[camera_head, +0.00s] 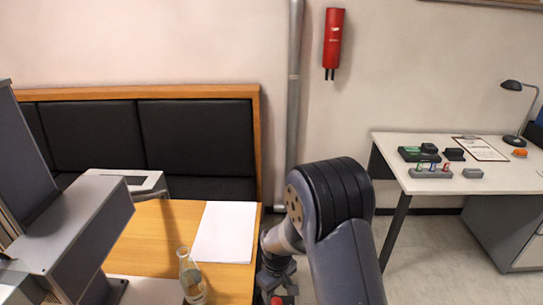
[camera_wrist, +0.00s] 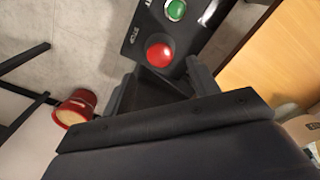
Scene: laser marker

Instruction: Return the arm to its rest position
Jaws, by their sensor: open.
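My arm (camera_head: 338,215) reaches down in the middle of the head view, bent at a dark joint. My gripper (camera_wrist: 163,82) shows in the wrist view with its two fingers apart and nothing held between them. Just beyond the fingertips is a dark control box (camera_wrist: 137,42) with a red button (camera_wrist: 160,53) and a green button (camera_wrist: 175,10). I cannot tell whether the fingers touch the box. In the head view the gripper is low, beside the table's right edge, partly hidden by my arm.
A wooden table (camera_head: 150,235) holds paper (camera_head: 225,230) and a glass bottle (camera_head: 191,277). A grey machine (camera_head: 70,225) stands at left. A white desk (camera_head: 430,187) with a lamp (camera_head: 527,105) is at right. A red bucket (camera_wrist: 75,108) is on the floor. Floor between table and desk looks open.

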